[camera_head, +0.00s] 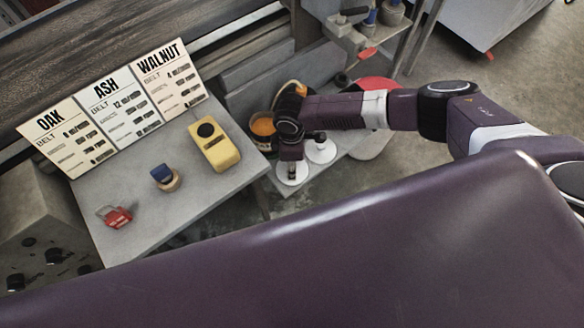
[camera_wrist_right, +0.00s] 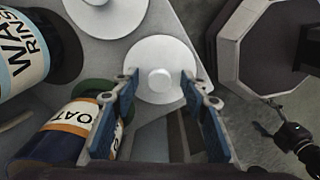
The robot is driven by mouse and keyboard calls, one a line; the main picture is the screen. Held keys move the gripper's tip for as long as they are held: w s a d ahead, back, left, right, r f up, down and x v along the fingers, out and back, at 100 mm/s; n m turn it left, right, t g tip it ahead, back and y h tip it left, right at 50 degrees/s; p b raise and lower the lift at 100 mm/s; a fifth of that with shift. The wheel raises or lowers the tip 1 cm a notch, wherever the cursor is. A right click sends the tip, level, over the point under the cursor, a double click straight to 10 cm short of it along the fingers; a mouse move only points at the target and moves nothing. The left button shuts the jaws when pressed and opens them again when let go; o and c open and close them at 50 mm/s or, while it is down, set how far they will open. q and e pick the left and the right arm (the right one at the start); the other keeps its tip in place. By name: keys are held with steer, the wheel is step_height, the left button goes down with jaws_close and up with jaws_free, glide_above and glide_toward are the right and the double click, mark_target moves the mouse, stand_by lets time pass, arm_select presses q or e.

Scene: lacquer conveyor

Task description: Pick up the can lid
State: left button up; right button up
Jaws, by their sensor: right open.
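A white round lid with a raised centre knob (camera_wrist_right: 160,70) lies on a grey surface in the right wrist view. In the head view a white disc (camera_head: 291,178), which appears to be this lid, shows under my right gripper (camera_head: 291,168). My right gripper in the wrist view (camera_wrist_right: 159,88) is open and empty, its blue-padded fingers apart on either side of the knob. I cannot tell whether the fingertips touch the lid. A second white disc (camera_wrist_right: 104,12) lies beyond it, up and left; it also shows in the head view (camera_head: 320,151). My left gripper is not in view.
An orange-and-white labelled can (camera_wrist_right: 75,128) and a blue-and-white "RINS" can (camera_wrist_right: 22,60) stand left of the gripper. A dark octagonal object (camera_wrist_right: 262,62) is at right. The grey table (camera_head: 215,185) holds a yellow device (camera_head: 214,147), a blue-topped item (camera_head: 164,176) and a red item (camera_head: 115,215).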

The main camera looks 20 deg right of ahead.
steer(key=c, duration=0.8)
steer(key=shift+c, duration=1.3)
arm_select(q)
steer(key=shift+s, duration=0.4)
